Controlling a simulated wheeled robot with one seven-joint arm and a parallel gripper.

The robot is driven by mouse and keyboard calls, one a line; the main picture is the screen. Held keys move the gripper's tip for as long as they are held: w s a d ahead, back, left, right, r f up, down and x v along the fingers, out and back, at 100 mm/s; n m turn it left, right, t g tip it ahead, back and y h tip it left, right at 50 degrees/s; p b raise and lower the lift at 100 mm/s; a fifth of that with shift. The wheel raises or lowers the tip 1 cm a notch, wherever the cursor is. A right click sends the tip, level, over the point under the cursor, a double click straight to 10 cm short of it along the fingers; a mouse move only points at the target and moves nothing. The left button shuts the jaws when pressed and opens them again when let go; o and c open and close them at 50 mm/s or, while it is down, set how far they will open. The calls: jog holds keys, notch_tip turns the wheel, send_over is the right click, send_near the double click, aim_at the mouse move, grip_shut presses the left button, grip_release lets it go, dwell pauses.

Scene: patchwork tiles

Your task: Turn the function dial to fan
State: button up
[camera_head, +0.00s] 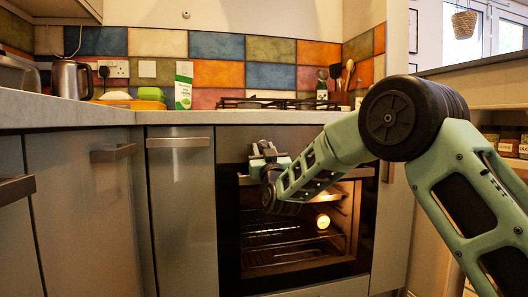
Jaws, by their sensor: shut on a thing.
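The oven (300,268) is built in under the counter, with a dark front and a lit inside where wire racks show. Its control panel (300,138) is the dark strip along the top, just below the counter. My gripper (263,153) is at the left part of this panel, shut on the function dial. The dial itself is hidden behind my gripper and wrist, so its setting cannot be read. My arm reaches in from the right and covers the right part of the panel.
The worktop (200,116) runs just above my gripper, with a gas hob (275,103) over the oven. Cabinets with a bar handle (178,142) stand to the left. A kettle (71,80) and a carton (184,86) are on the worktop. Space before the left cabinets is free.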

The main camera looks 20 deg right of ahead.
jog(key=shift+f, duration=0.1)
jog(key=o, duration=1)
jog(key=shift+c, duration=0.2)
jog(key=p+v, duration=0.4)
jog(key=v, duration=1.3)
jog(key=shift+s, duration=0.2)
